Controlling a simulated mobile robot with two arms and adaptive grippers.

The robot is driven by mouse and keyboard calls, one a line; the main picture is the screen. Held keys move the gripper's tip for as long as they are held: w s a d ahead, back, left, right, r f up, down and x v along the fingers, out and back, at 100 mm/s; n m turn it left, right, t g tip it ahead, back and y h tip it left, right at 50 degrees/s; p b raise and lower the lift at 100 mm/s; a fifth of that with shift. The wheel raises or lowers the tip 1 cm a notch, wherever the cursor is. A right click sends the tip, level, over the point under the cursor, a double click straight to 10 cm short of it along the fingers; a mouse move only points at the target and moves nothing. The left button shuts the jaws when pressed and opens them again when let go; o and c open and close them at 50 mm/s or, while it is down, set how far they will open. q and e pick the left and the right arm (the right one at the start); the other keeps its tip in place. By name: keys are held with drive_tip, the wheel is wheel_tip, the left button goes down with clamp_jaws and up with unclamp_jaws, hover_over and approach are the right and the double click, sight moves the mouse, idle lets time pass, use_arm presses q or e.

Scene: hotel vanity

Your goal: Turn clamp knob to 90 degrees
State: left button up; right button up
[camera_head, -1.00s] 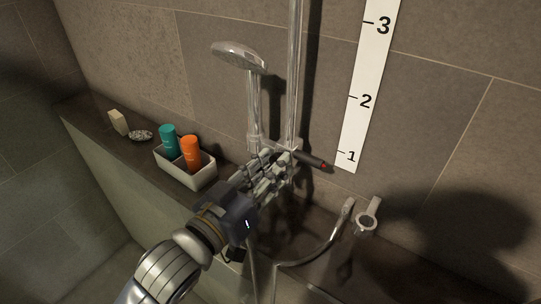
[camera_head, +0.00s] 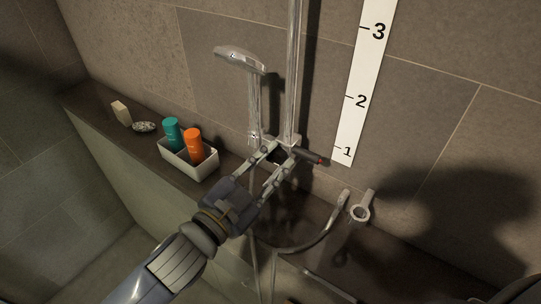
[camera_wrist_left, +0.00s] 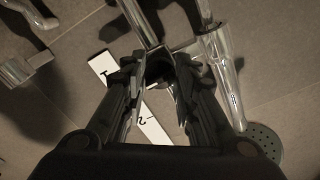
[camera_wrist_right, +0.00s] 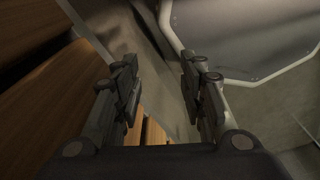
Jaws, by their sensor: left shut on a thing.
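The clamp (camera_head: 293,147) sits on the chrome shower rail, with a dark lever (camera_head: 308,156) with a red tip pointing right and slightly down. My left gripper (camera_head: 278,154) is at the clamp, its two fingers on either side of a dark knob (camera_head: 280,157). In the left wrist view, the left fingertips (camera_wrist_left: 158,75) close around the dark round knob (camera_wrist_left: 160,68), whose far side is hidden. My right gripper (camera_wrist_right: 158,75) shows only in its wrist view, with fingers apart and nothing between them.
The hand shower (camera_head: 240,57) hangs left of the rail. A numbered white scale (camera_head: 362,95) is on the wall to the right. A tray (camera_head: 205,170) with a teal bottle (camera_head: 172,134) and an orange bottle (camera_head: 194,146) stands on the ledge. A hose (camera_head: 325,235) curves below.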

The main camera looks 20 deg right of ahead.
use_arm(q)
drive_tip(key=shift+m, duration=0.4)
drive_tip(key=o, duration=1.1)
drive_tip(key=shift+w, duration=0.1)
drive_tip(key=shift+a, duration=0.15)
drive_tip(key=v, duration=1.2)
